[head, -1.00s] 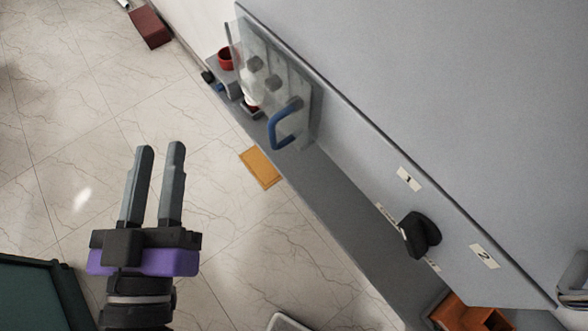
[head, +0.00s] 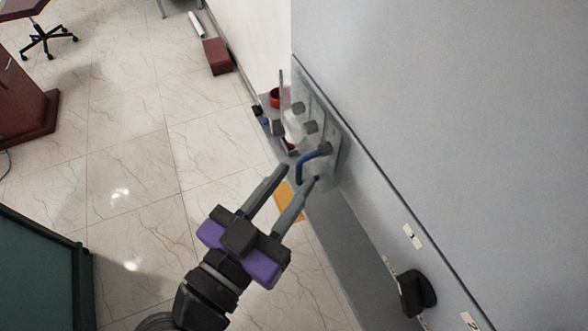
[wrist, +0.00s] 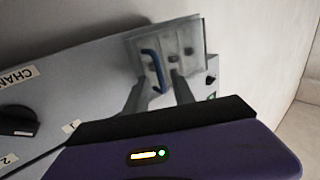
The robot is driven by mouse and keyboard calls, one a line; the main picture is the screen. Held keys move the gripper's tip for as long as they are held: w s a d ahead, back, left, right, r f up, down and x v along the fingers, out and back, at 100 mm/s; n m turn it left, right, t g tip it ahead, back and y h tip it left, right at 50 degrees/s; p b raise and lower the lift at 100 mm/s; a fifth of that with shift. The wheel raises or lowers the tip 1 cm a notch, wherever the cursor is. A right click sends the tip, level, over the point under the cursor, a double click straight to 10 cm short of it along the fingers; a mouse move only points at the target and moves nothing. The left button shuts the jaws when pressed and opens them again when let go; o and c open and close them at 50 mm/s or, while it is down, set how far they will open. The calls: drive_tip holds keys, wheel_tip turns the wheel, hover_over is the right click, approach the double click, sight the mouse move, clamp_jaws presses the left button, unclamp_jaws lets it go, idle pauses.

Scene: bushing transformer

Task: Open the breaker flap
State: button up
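The breaker flap (head: 335,135) is a clear panel on the side of the grey cabinet, with grey knobs visible behind it. A blue handle (head: 303,165) sticks out from the flap. In the wrist view the flap (wrist: 190,38) and the handle (wrist: 153,68) show ahead of my fingers. My gripper (head: 300,174) is open, its fingertips close to the handle and on either side of it in the picture. I cannot tell whether they touch it. In the wrist view my gripper (wrist: 158,88) has nothing between its fingers but the handle beyond.
A black rotary knob (head: 417,293) sits lower on the cabinet (head: 450,130), near number labels. A red cup (head: 275,97) and small items stand beyond the flap. The tiled floor (head: 130,150) at left is open.

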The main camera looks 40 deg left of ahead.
drive_tip(key=shift+w+a, duration=0.15)
drive_tip(key=shift+w, duration=0.65)
clamp_jaws()
idle(0.9)
